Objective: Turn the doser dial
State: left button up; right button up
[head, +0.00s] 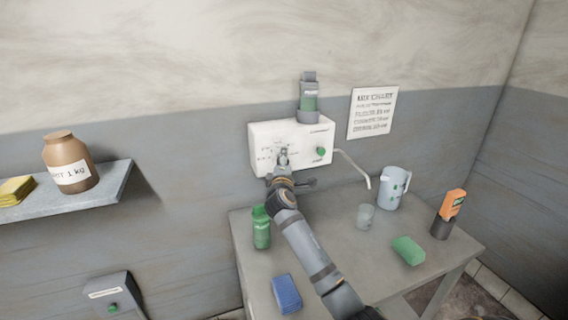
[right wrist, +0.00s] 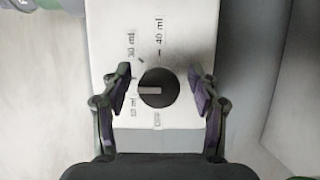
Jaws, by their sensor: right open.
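The doser is a white box (head: 262,133) on the wall, with a dark bottle (head: 309,100) upside down on top and a green button (head: 320,151) at its right. In the right wrist view its dial (right wrist: 157,88) is a round black knob with a light pointer bar toward picture left. Rotated labels surround it, including 30 ml, 40 ml and OFF. My right gripper (head: 283,158) is at the doser front and hides the dial in the head view. In the right wrist view its open fingers (right wrist: 157,92) stand either side of the dial, with gaps. My left gripper is out of view.
A bent spout (head: 357,168) reaches toward a clear cup (head: 366,216) on the grey table (head: 340,250). A jug (head: 391,188), green sponge (head: 408,250), orange meter (head: 452,204), green bottle (head: 261,228) and blue block (head: 286,294) stand around. A shelf (head: 110,184) holds a brown jar (head: 69,160).

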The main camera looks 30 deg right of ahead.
jog(key=shift+s+a, duration=0.2)
jog(key=v, duration=1.1)
jog(key=shift+s, duration=0.25)
jog(key=shift+a, duration=0.1)
